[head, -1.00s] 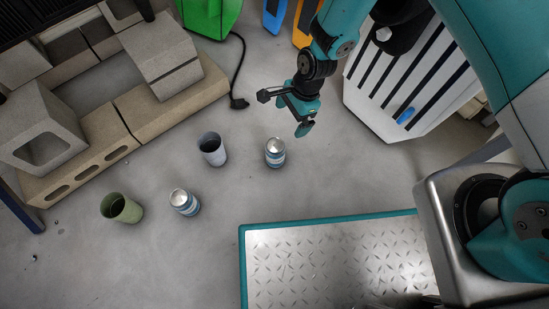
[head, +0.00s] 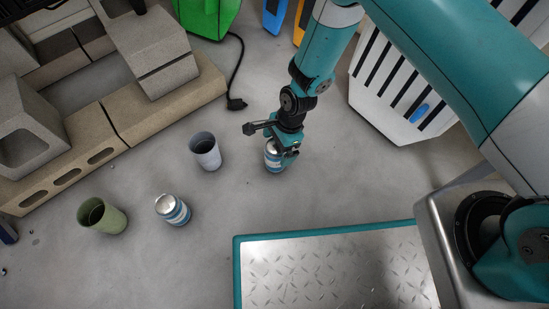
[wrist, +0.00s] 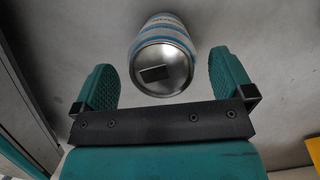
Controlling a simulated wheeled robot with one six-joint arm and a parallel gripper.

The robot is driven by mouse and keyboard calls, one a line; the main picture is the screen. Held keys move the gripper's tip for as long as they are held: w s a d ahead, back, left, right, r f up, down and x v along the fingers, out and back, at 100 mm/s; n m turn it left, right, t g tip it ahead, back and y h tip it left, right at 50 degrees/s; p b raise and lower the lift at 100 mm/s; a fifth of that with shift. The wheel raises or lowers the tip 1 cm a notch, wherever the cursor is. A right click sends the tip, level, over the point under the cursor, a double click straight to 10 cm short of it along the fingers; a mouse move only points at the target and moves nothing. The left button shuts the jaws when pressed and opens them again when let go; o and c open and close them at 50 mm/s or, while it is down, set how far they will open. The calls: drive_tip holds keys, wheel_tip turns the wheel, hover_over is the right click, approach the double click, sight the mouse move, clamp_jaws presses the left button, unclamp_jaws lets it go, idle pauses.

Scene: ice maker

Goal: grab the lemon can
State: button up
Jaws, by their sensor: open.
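Two similar cans with silver tops and blue and white sides stand on the floor; I cannot read which is the lemon can. One can (head: 272,156) is at my gripper (head: 284,156), partly hidden by it in the head view. In the wrist view this can (wrist: 162,62) shows its silver top between and slightly beyond the two teal fingers of my gripper (wrist: 165,85). The fingers are open, with a gap on each side of the can. The other can (head: 173,210) stands apart to the lower left.
A grey cup (head: 205,151) stands just left of the can at my gripper. A green cup (head: 102,216) is farther left. Concrete blocks (head: 150,105), a black cable (head: 237,75) and a teal-edged metal plate (head: 335,270) surround clear grey floor.

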drive_tip(key=b+x, duration=0.1)
drive_tip(key=x, duration=0.2)
drive_tip(key=shift+f+b, duration=0.1)
drive_tip(key=shift+b, duration=0.25)
drive_tip(key=c, duration=1.2)
